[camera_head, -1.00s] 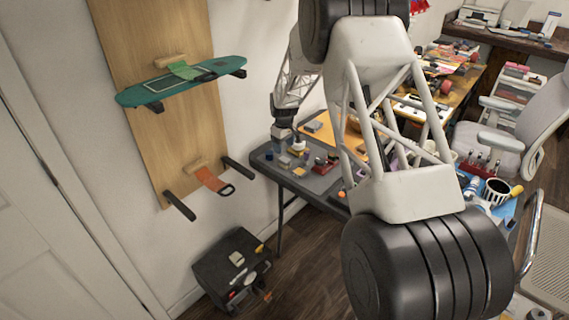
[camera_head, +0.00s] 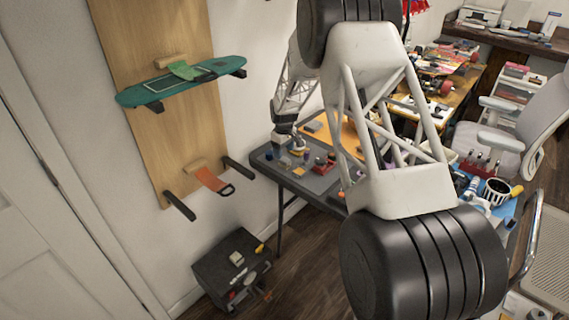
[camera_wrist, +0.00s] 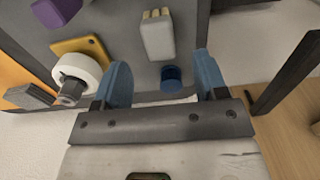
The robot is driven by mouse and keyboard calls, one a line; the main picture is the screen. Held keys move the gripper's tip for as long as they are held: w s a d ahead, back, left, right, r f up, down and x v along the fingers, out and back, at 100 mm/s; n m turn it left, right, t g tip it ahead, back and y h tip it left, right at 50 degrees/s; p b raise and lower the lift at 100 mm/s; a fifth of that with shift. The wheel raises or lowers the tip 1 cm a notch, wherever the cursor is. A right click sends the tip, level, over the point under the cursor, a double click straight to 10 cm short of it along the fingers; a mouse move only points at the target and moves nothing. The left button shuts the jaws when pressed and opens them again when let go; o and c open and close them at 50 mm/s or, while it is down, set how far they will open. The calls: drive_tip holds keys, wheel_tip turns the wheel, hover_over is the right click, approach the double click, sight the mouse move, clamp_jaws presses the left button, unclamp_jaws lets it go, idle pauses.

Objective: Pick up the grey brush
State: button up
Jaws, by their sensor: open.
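A pale grey block with a tan, bristle-like end, which looks like the grey brush (camera_wrist: 158,38), lies on the dark grey table mat (camera_wrist: 208,22) in the wrist view. It is ahead of my gripper (camera_wrist: 162,72), roughly between the lines of its two blue fingers. The fingers are apart, with nothing held between them. A short blue cylinder (camera_wrist: 171,78) stands between the fingers, nearer than the brush. In the head view, my gripper (camera_head: 282,140) is over the far left end of the table; the brush is too small there to tell apart surely.
A white roll (camera_wrist: 77,74) by a yellow plate (camera_wrist: 92,48) is close to the left finger. A purple piece (camera_wrist: 56,10) lies beyond. A dark bar (camera_wrist: 288,72) stands to the right. A wall board (camera_head: 160,110) with a green skateboard (camera_head: 182,80) is beside the table.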

sight(284, 159)
drive_tip(key=shift+f, duration=2.6)
drive_tip(key=c, duration=1.1)
